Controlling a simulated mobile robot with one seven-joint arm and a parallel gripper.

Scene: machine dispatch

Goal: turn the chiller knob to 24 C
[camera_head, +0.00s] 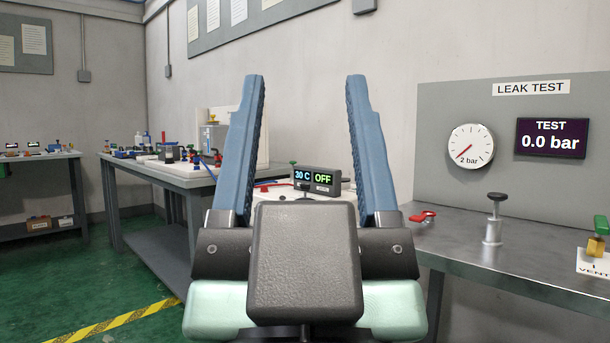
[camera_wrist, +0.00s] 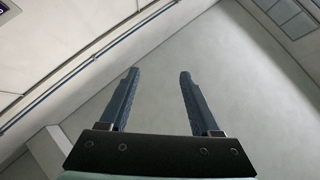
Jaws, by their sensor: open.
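A small grey unit with a lit display (camera_head: 317,177) reading "30 C" and "OFF" shows between my fingers in the head view, behind my gripper; by the reading it appears to be the chiller. A small dark part sticks up at its front, but I cannot tell if it is the knob. The unit's lower part is hidden behind my gripper. My gripper (camera_head: 305,80) is open and empty, its two blue fingers pointing up, in front of and apart from the unit. In the wrist view my gripper (camera_wrist: 159,73) shows only walls and ceiling beyond it.
At right is a steel bench (camera_head: 520,265) with a leak test panel (camera_head: 450,100), a gauge, a 0.0 bar display, a red-handled valve (camera_head: 423,216) and a black-topped post (camera_head: 494,218). At left is a cluttered table (camera_head: 180,175). The green floor at lower left is clear.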

